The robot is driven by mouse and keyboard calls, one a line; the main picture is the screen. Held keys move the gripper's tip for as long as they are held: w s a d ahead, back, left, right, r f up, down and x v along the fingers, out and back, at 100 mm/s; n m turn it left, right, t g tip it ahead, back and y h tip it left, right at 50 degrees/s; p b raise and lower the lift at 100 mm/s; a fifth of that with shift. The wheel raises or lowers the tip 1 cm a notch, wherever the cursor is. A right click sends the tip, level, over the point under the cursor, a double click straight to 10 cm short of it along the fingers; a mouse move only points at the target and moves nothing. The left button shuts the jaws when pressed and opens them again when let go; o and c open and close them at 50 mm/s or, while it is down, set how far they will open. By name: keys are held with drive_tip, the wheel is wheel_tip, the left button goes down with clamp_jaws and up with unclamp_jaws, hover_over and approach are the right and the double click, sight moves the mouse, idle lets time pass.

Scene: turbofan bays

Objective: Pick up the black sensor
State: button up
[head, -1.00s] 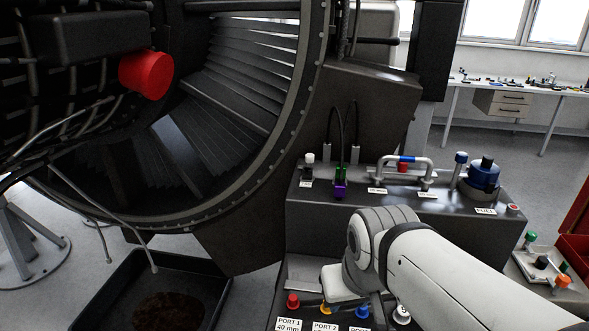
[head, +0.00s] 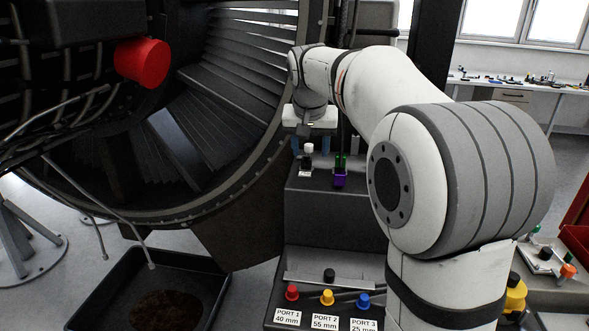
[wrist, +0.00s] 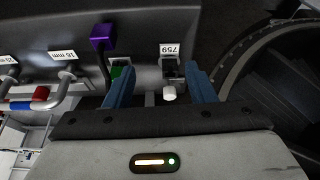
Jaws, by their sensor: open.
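A small black fitting with a white top (head: 308,157), which may be the black sensor, stands upright on the upper dark ledge. In the wrist view its white top (wrist: 169,93) shows between the blue fingers, by a label reading 759. My gripper (head: 311,147) is open and points down above it, with one blue finger on each side. The gripper (wrist: 158,78) looks empty, and I cannot tell whether a finger touches the fitting. A separate black cap-like piece (head: 329,275) sits on the lower step, away from the gripper.
A purple connector (head: 340,179) at a green socket is just right of the gripper; it also shows in the wrist view (wrist: 103,37). The large engine casing (head: 240,190) is close on the left. Red (head: 291,292), yellow (head: 327,297) and blue (head: 363,300) caps line the lower front.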

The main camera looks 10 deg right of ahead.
approach(306, 163)
drive_tip(key=shift+m, duration=0.3)
drive_tip(key=p+x, duration=0.1)
drive_tip(key=x, duration=0.7)
drive_tip(key=shift+c, duration=0.2)
drive_tip(key=c, duration=1)
